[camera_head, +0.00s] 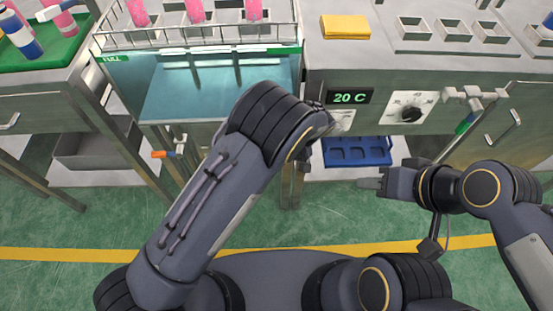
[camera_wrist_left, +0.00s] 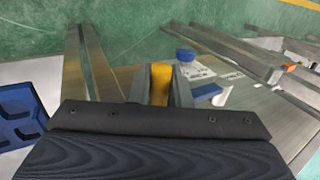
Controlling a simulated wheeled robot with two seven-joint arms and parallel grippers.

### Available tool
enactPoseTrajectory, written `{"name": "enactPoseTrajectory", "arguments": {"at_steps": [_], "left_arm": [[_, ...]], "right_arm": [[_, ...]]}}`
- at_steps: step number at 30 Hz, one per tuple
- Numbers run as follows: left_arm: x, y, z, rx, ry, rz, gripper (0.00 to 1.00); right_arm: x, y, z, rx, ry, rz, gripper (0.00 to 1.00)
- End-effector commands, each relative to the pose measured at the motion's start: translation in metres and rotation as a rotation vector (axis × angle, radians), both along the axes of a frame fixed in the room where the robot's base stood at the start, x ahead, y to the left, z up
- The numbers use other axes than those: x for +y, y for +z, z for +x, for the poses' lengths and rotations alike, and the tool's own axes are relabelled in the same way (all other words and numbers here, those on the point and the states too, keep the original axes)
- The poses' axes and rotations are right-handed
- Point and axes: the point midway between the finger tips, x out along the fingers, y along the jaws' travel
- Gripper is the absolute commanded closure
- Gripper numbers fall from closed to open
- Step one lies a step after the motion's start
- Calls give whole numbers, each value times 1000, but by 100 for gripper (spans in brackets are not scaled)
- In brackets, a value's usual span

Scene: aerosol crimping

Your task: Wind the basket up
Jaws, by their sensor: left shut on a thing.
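The wire basket (camera_head: 215,43) with pink cans (camera_head: 195,12) in it shows at the top of the head view, above the tank of blue water (camera_head: 215,95). My left arm covers the crank area in the head view, and my left gripper is hidden there. In the left wrist view my left gripper (camera_wrist_left: 160,88) is shut on a yellow handle (camera_wrist_left: 160,82), in front of a steel panel with a blue knob (camera_wrist_left: 186,55). My right gripper (camera_head: 372,183) is away from the bench front, pointing left, with nothing visible in it; its finger gap is unclear.
An orange-handled valve (camera_head: 165,154) sticks out below the tank. The bench has a 20 C display (camera_head: 350,97), a dial (camera_head: 407,106) and a yellow sponge (camera_head: 345,27). A blue tray (camera_head: 357,152) sits underneath. A green mat (camera_head: 45,46) with cans lies at left.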

Motion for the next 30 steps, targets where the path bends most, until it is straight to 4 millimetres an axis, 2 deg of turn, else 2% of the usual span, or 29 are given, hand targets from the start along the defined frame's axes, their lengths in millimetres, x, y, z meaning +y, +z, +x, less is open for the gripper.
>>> {"name": "enactPoseTrajectory", "arguments": {"at_steps": [3, 18, 19, 23, 30], "left_arm": [[-3, -5, -1, 1, 0, -7, 100], [-3, -6, -1, 1, 0, -7, 100], [-3, -6, -1, 1, 0, -7, 82], [-2, -6, -1, 1, 0, -5, 65], [-1, -5, 0, 0, 0, -2, 64]], "right_arm": [[0, -3, 0, 0, 0, 0, 61], [0, -4, 0, 0, 0, 0, 61], [0, -4, 0, 0, 0, 0, 61], [0, -4, 0, 0, 0, 0, 61], [0, -3, 0, 0, 0, 0, 61]]}}
